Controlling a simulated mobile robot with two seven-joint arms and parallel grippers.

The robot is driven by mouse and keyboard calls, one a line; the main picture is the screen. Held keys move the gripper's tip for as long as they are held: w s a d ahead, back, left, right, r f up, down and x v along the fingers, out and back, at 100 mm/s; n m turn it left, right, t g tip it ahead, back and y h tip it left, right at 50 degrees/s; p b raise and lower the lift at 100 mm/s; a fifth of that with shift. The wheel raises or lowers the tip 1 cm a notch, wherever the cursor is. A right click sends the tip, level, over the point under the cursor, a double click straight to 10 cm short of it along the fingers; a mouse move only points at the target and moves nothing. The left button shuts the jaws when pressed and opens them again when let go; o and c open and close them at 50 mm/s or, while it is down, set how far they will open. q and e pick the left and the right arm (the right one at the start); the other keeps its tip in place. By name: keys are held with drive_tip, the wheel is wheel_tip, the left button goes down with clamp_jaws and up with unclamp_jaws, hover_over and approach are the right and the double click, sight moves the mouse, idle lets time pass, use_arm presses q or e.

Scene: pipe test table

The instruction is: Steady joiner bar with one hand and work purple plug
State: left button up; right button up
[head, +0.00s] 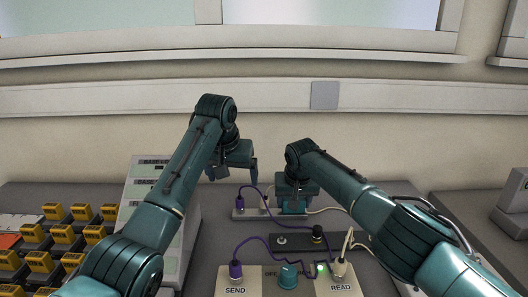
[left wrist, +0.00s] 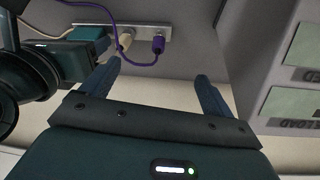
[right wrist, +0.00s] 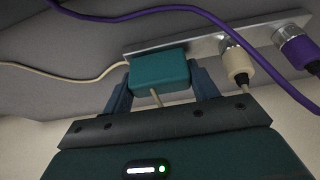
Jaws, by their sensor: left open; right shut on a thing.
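The joiner bar (head: 236,214) is a pale strip at the back of the table, also in the left wrist view (left wrist: 143,31) and right wrist view (right wrist: 205,45). The purple plug (left wrist: 158,45) stands in its end, with a purple cord; it also shows in the head view (head: 241,208) and right wrist view (right wrist: 296,46). My left gripper (head: 232,177) is open and empty, above and apart from the plug. My right gripper (right wrist: 162,88) is shut on a teal block (right wrist: 160,72) at the bar's other end. A cream plug (right wrist: 237,62) sits between.
In front are a SEND box (head: 232,280) with another purple plug (head: 236,268), a teal knob (head: 288,275) and a READ box (head: 338,286) with a lit green light. A dark strip (head: 296,241) lies behind them. Yellow-black blocks (head: 40,262) fill the left; a labelled panel (head: 140,190) stands nearby.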

sight(239, 200)
use_arm(q)
drive_tip(key=shift+d+f, duration=0.15)
drive_tip(key=shift+d, duration=0.05)
drive_tip(key=c, duration=0.4)
drive_tip(key=shift+w+f, duration=0.1)
drive_tip(key=shift+f, duration=0.3)
drive_tip(key=c, duration=0.3)
drive_tip(key=x, duration=1.1)
drive_tip(key=shift+c, duration=0.7)
drive_tip(key=shift+c, duration=0.6)
drive_tip(key=shift+a, duration=0.1)
clamp_jaws()
drive_tip(key=shift+o, duration=0.5)
unclamp_jaws()
